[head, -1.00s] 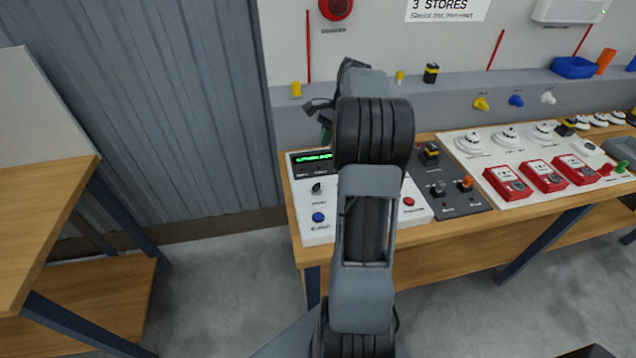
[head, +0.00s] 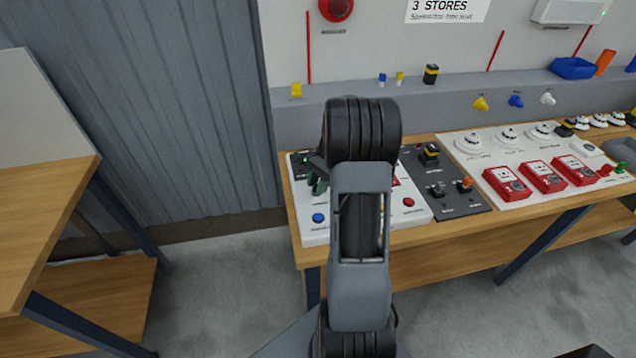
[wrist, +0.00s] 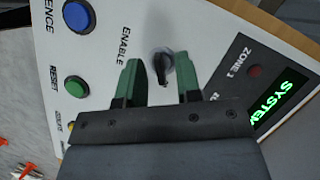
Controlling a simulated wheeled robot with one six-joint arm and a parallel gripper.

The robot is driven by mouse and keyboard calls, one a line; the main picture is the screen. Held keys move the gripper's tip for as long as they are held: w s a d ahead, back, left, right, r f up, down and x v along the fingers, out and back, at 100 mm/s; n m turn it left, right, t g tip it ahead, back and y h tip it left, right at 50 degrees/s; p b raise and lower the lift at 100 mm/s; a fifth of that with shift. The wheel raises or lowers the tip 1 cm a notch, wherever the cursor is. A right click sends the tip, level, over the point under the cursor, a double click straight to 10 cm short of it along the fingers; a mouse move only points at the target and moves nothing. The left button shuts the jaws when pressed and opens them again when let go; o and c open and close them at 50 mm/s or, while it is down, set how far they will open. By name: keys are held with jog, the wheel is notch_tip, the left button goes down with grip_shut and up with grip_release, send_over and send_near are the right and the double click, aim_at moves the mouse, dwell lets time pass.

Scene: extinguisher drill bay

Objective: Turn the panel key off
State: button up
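The panel key (wrist: 161,66) is a small dark lever on a round grey base, beside the word ENABLE on the white control panel (head: 318,236). In the wrist view my gripper (wrist: 158,80) is open, with one green fingertip on each side of the key. A gap shows between the key and both fingers, so it is not gripped. In the head view my gripper (head: 318,183) is low over the panel's left part, and the key is hidden behind it.
A blue button (wrist: 78,16) and a green button (wrist: 76,88) lie left of the key in the wrist view. A lit green display (wrist: 277,105) is at right. A red button (head: 408,202) and a dark switch plate (head: 455,205) lie right of my arm.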

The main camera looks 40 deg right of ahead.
jog(key=shift+c, duration=0.2)
grip_shut()
jog(key=shift+n, duration=0.4)
jog(key=n+g, duration=0.1)
jog(key=n, duration=0.1)
jog(key=n+g+h+p, duration=0.1)
jog(key=n, duration=0.2)
jog(key=shift+w+a+p, duration=0.1)
jog(key=shift+w+p, duration=0.05)
jog(key=shift+p, duration=0.15)
jog(key=n, duration=0.3)
jog(key=n+g+h, duration=0.1)
jog(key=n, duration=0.2)
jog(key=shift+w+g+h, duration=0.1)
jog(key=shift+g+h, duration=0.2)
jog(key=shift+p, duration=0.3)
jog(key=shift+o, duration=0.2)
grip_release()
jog(key=shift+r, duration=0.1)
